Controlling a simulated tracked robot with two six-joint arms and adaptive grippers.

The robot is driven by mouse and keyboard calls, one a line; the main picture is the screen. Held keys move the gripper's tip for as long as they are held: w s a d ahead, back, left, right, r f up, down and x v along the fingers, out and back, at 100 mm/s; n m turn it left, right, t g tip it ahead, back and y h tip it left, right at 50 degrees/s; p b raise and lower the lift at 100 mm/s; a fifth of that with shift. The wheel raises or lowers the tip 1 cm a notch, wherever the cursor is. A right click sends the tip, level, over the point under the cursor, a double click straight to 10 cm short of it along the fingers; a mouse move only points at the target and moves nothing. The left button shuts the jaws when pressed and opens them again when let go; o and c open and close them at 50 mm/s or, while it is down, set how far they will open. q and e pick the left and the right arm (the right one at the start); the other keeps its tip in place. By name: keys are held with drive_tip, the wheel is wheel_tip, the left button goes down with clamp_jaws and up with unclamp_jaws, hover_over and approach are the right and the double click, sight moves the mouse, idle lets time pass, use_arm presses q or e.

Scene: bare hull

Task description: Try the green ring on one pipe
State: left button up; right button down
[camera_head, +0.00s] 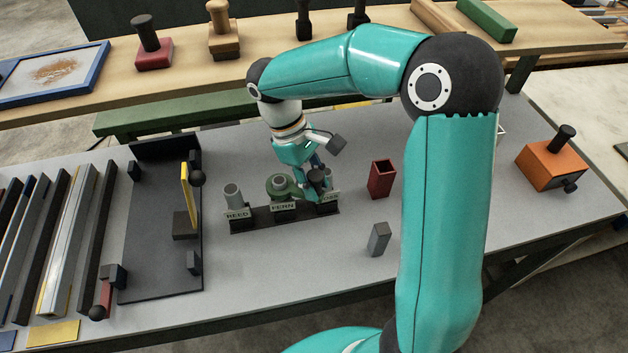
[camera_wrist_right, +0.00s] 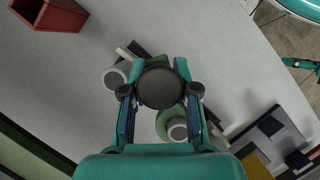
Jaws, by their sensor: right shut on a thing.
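Three grey pipes stand on a dark base (camera_head: 257,219): the REED pipe (camera_head: 232,194) at left, the FERN pipe (camera_head: 279,181) in the middle and a third at right, partly hidden by my gripper. The green ring (camera_head: 271,190) is around the FERN pipe. It also shows around that pipe in the wrist view (camera_wrist_right: 164,124). My right gripper (camera_head: 317,183) is shut on a black round knob (camera_wrist_right: 160,88) beside the ring, which looks like the ring's handle; the join is mostly hidden. My left gripper is not in view.
A red open box (camera_head: 381,180) and a small grey block (camera_head: 378,239) stand right of the pipes. A black fixture (camera_head: 150,255) with a yellow plate (camera_head: 187,193) is at left, past long bars. An orange knobbed block (camera_head: 552,164) sits far right. Bare table lies before the pipes.

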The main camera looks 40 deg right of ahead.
drive_tip(key=shift+f+b, duration=0.45)
drive_tip(key=shift+f, duration=0.3)
drive_tip(key=shift+r, duration=0.1)
idle(1.1)
drive_tip(key=shift+r+p, duration=4.05)
drive_tip(key=shift+r, duration=0.55)
drive_tip(key=shift+r+p, duration=0.45)
drive_tip(key=shift+r, duration=0.85)
